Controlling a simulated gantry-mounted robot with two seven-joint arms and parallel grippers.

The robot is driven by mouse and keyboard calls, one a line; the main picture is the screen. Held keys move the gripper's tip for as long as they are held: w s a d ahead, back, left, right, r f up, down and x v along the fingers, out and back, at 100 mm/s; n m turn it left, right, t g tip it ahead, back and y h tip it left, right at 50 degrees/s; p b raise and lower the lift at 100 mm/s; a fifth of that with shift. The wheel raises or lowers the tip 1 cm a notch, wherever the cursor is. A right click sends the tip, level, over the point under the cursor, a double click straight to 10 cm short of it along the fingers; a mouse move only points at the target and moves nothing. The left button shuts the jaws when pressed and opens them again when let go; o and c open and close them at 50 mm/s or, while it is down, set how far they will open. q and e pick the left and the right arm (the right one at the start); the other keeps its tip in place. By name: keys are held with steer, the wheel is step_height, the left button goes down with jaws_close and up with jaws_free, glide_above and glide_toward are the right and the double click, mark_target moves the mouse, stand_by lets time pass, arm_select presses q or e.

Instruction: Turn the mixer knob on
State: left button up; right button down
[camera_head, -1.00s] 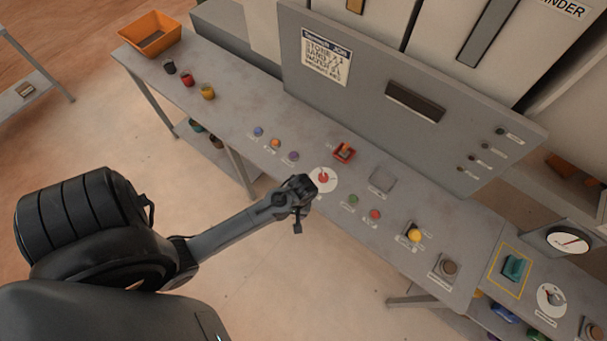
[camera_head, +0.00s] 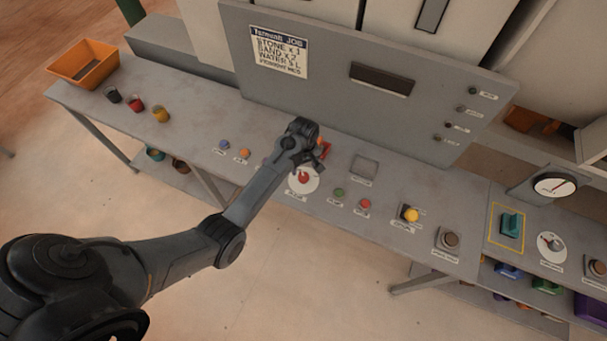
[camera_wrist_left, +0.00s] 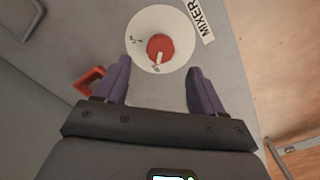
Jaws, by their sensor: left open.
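The mixer knob (camera_head: 303,176) is a red knob on a round white dial on the grey console. It shows in the left wrist view (camera_wrist_left: 159,47) beside the label "MIXER", with its white pointer line towards the gripper side of the dial. My left gripper (camera_head: 318,162) is above the console by the dial, just to the far side of the knob in the head view. In the left wrist view its two fingers (camera_wrist_left: 159,80) are apart and empty, with the knob ahead between their lines, not touched. My right gripper is not in view.
A red-framed switch (camera_wrist_left: 90,82) stands close beside one left finger. Green (camera_head: 339,192) and red (camera_head: 365,204) buttons lie right of the dial. A yellow button (camera_head: 411,214) sits farther right. An upright panel (camera_head: 330,95) rises behind. An orange bin (camera_head: 84,66) stands far left.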

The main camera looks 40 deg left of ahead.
mark_target(304, 176)
arm_select(q)
steer(key=shift+f, duration=3.2)
steer(key=c, duration=1.1)
steer(key=shift+o, duration=0.2)
